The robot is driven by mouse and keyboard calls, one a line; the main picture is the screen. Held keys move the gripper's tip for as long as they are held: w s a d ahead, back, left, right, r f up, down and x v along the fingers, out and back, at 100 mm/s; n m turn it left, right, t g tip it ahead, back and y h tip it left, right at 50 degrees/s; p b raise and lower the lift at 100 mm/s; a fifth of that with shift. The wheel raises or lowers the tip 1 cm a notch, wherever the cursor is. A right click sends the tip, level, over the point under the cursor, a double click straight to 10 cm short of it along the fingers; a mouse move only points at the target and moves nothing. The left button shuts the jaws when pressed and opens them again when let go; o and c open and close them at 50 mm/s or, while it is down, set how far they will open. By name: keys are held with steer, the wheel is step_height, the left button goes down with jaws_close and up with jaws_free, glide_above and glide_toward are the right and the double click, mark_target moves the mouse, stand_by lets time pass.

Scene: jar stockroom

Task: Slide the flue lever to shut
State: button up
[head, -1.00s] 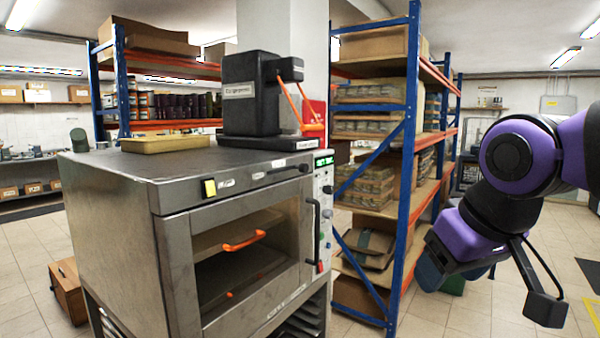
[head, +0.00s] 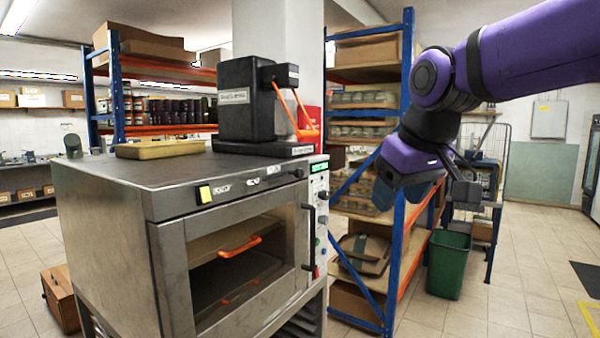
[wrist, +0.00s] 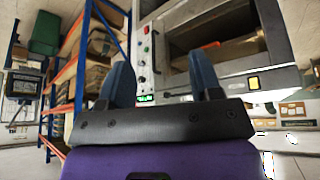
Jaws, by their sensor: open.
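The steel oven (head: 110,200) stands left of centre in the head view. Its upper front edge carries a dark slot with a small bar (head: 285,171) and small white labels, likely the flue lever; its position is too small to tell. A yellow square (head: 205,194) sits further left on the same strip. In the wrist view the oven (wrist: 222,65) appears upside down, with a dark slot (wrist: 178,94) beyond the fingers. My gripper (head: 402,192) is open and empty, right of the oven and apart from it. Its two blue fingers (wrist: 162,80) show in the wrist view.
A black machine (head: 245,105) with an orange handle and a tan tray (head: 160,149) stand on the oven. A blue-and-orange rack (head: 398,225) of boxes stands behind my gripper. A green bin (head: 448,265) stands on the floor. Floor at the right front is clear.

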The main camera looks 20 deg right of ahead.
steer(key=w+r+n, duration=0.2)
steer(key=w+r, duration=0.2)
steer(key=w, duration=0.8)
steer(key=w+r+n, duration=0.1)
steer(key=w+r, duration=0.3)
steer(key=w, duration=0.8)
steer(key=n+y, duration=0.1)
steer(key=n, duration=0.2)
glide_toward(300, 170)
steer(key=w, duration=0.1)
steer(key=shift+g, duration=0.3)
steer(key=x, duration=1)
steer(key=shift+w+d, duration=0.1)
